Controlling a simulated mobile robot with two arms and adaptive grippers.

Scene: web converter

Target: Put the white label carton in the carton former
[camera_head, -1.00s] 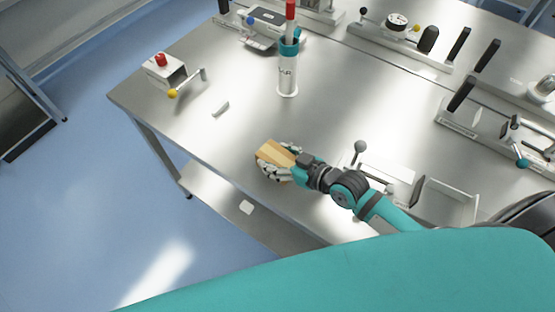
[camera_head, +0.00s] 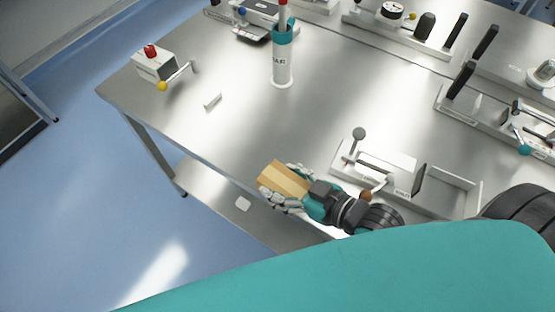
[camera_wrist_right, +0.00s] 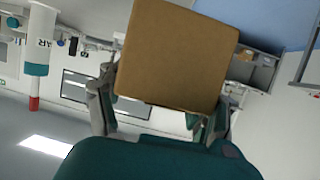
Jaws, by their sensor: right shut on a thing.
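A tan cardboard carton (camera_head: 281,177) is held by my right gripper (camera_head: 290,186) near the front edge of the steel table. It looks to be above the tabletop. The fingers are closed on its sides, and it fills the upper middle of the right wrist view (camera_wrist_right: 175,55). No white label shows on its visible faces. A white fixture (camera_head: 392,165) with a grey-knobbed lever and an open tray (camera_head: 448,190) stands to the right of the gripper. It may be the carton former, but its lettering is too small to read. My left gripper is out of view.
A white cylinder with a teal top (camera_head: 283,65) stands towards the back. Other fixtures (camera_head: 405,28) line the back and right. The middle of the tabletop is clear.

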